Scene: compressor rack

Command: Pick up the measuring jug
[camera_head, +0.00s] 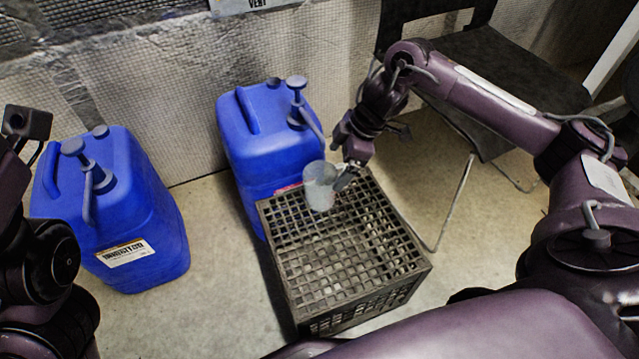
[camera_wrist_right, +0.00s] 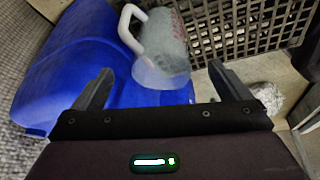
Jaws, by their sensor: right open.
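My right gripper (camera_head: 345,178) is open, right beside the jug in the head view. In the wrist view the right gripper (camera_wrist_right: 163,82) has nothing between its fingertips, and the jug is beyond them. My left gripper is not in view; only parts of my left arm show.
A blue canister (camera_head: 262,135) with a pump stands close behind the crate. Another labelled blue canister (camera_head: 125,205) stands further left. A dark folding chair (camera_head: 490,75) is at the back right. Most of the crate's top is bare. Foil-faced wall (camera_head: 140,85) runs behind.

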